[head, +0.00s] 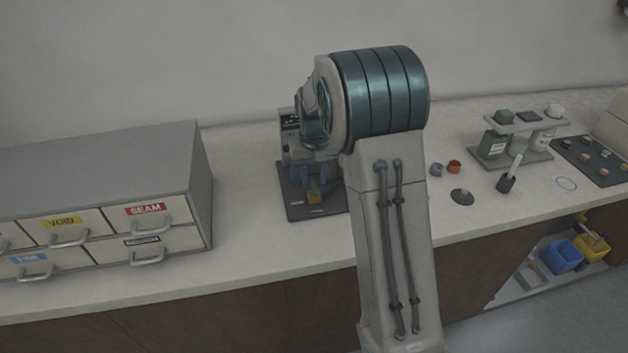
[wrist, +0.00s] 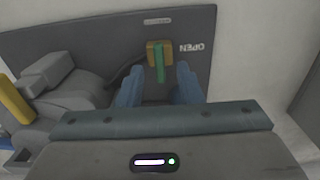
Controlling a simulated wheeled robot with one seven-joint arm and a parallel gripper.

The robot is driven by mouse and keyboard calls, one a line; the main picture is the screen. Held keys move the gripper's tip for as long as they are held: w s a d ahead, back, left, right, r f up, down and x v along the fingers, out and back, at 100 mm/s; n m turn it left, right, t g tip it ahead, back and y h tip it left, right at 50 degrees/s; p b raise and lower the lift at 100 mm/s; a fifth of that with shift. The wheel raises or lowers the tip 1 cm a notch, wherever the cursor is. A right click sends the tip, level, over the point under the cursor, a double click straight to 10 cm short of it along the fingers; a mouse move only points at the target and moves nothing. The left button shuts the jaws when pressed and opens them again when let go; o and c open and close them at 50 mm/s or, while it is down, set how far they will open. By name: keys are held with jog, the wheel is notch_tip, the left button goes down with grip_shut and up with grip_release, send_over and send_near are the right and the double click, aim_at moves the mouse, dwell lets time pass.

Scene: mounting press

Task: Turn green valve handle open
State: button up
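The green valve handle (wrist: 161,65) sits on a brass-coloured valve body (wrist: 153,47) on a dark base plate. In the wrist view it points down the picture, toward my gripper. An OPEN label (wrist: 191,47), upside down, is on the plate to its right. My gripper (wrist: 159,75) is open, with one blue finger on each side of the handle's near end and a gap on both sides.
The grey press (wrist: 70,90) stands on the left in the wrist view, close to my left finger. A drawer cabinet (head: 100,190) is left on the counter. Bare counter (head: 245,190) lies left of the plate.

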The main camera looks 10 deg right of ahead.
jog(key=shift+f, duration=0.95)
jog(key=shift+c, duration=0.3)
grip_shut()
